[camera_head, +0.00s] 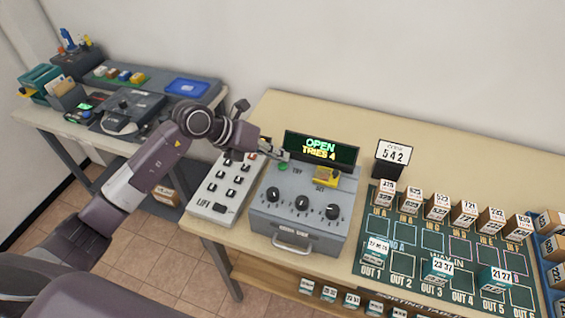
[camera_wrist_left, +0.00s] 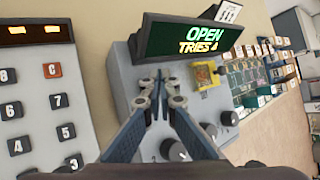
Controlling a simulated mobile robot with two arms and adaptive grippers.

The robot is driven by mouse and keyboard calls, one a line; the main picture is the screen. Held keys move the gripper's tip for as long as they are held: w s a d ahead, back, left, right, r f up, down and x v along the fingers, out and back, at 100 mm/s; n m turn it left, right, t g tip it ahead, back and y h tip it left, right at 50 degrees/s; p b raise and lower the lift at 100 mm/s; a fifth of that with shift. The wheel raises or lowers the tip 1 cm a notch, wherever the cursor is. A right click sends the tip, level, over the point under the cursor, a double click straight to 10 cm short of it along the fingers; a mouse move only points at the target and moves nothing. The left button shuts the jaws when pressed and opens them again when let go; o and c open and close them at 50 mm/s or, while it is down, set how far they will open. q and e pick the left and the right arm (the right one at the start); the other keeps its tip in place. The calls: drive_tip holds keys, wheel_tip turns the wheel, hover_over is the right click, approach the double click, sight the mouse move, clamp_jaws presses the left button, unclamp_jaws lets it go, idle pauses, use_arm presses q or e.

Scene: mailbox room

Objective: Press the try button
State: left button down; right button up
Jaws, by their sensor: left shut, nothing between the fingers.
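The grey code box (camera_head: 262,215) stands on the table, with three black knobs, a front handle and a display (camera_head: 320,148) reading "OPEN" and "TRIES 4". The green try button (camera_head: 284,167) is on its top face, left of the label "TRY". My left gripper (camera_head: 284,156) is shut and empty, its tips close above or at the button; I cannot tell whether they touch it. In the left wrist view the closed fingertips (camera_wrist_left: 158,82) are over the box top below the display (camera_wrist_left: 190,37), and the button is hidden. My right gripper is not in view.
A yellow part (camera_head: 327,177) sits by the label "SET". A grey keypad (camera_head: 225,188) labelled "LIFT" is left of the box. A green sorting mat (camera_head: 403,237) with several small boxes lies right. A side desk holds trays.

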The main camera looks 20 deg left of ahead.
sight(280, 166)
use_arm(q)
drive_tip(key=shift+r+p, duration=1.75)
drive_tip(key=shift+r, duration=0.8)
